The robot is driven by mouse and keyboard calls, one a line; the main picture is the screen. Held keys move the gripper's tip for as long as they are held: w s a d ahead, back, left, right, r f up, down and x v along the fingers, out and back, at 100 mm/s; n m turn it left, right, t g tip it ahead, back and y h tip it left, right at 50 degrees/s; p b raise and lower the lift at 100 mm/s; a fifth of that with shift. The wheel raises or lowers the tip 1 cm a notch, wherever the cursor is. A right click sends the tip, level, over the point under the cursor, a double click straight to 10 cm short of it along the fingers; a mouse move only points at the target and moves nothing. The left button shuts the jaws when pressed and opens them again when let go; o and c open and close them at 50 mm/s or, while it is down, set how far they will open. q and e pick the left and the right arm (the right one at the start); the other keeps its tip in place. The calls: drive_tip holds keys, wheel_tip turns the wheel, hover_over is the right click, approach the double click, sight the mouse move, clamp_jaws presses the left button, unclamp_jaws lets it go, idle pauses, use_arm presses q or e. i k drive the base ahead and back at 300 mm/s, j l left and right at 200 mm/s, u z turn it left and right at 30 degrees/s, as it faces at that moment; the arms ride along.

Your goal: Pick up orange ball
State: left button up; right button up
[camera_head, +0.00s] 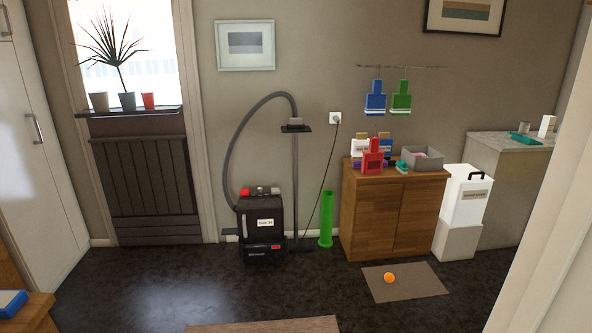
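A small orange ball (389,278) lies on a grey-brown mat (420,284) on the dark floor, right of the middle of the head view. The mat is in front of a wooden cabinet (391,212). The ball looks unobstructed, and nothing touches it from above. Neither my left nor my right gripper shows in the view.
A black vacuum machine (261,226) with a hose and a green tube (326,219) stand left of the cabinet. A white container (464,196) on a block stands right of it. A wooden edge (262,325) shows at the bottom. The floor between is clear.

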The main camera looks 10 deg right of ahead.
sight(390, 278)
drive_tip(key=i+z, duration=0.2)
drive_tip(key=i, duration=0.3)
drive_tip(key=i+z, duration=0.15)
drive_tip(key=i, duration=0.35)
drive_tip(key=i+j+z, duration=0.2)
drive_tip(key=i, duration=0.3)
drive_tip(key=i+j+z, duration=0.2)
drive_tip(key=i, duration=0.3)
drive_tip(key=i+l, duration=0.25)
drive_tip(key=i, duration=0.15)
drive_tip(key=i+l, duration=0.2)
drive_tip(key=i, duration=0.15)
drive_tip(key=i+l, duration=0.25)
drive_tip(key=i, duration=0.15)
